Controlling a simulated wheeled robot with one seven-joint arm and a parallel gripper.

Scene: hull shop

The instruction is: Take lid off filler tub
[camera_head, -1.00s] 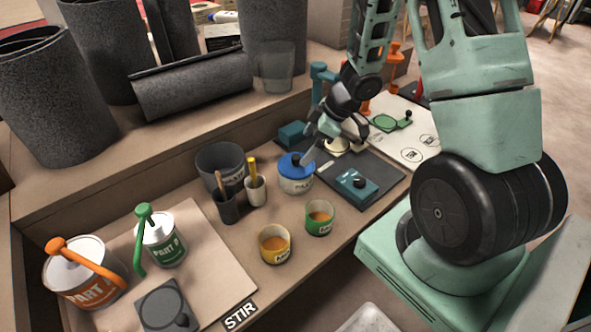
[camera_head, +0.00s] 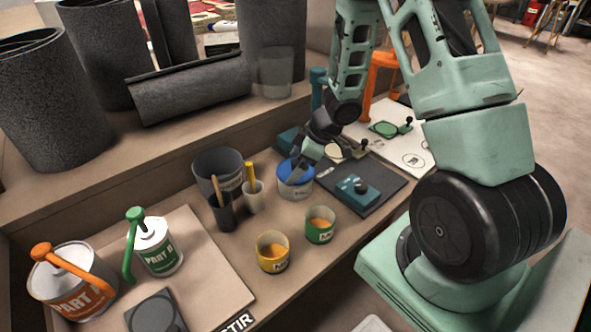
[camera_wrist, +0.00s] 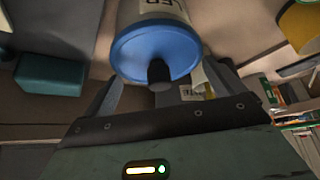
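The white filler tub (camera_head: 295,188) stands on the bench with its blue lid (camera_head: 286,170) on. In the wrist view the blue lid (camera_wrist: 140,48) fills the upper middle, with its black knob (camera_wrist: 159,76) towards me and part of the tub's label (camera_wrist: 165,5) behind. My gripper (camera_head: 303,163) is just above the lid in the head view and hides the knob and part of the lid there. In the wrist view my gripper (camera_wrist: 165,78) is open, with one finger on each side of the knob and a gap to both.
A yellow cup (camera_head: 273,252) and a green cup (camera_head: 320,225) stand in front of the tub. A dark stick holder (camera_head: 222,213) and a pale one (camera_head: 253,197) stand to its left. A teal tool (camera_head: 357,190) lies on a dark mat (camera_head: 385,181) to the right.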

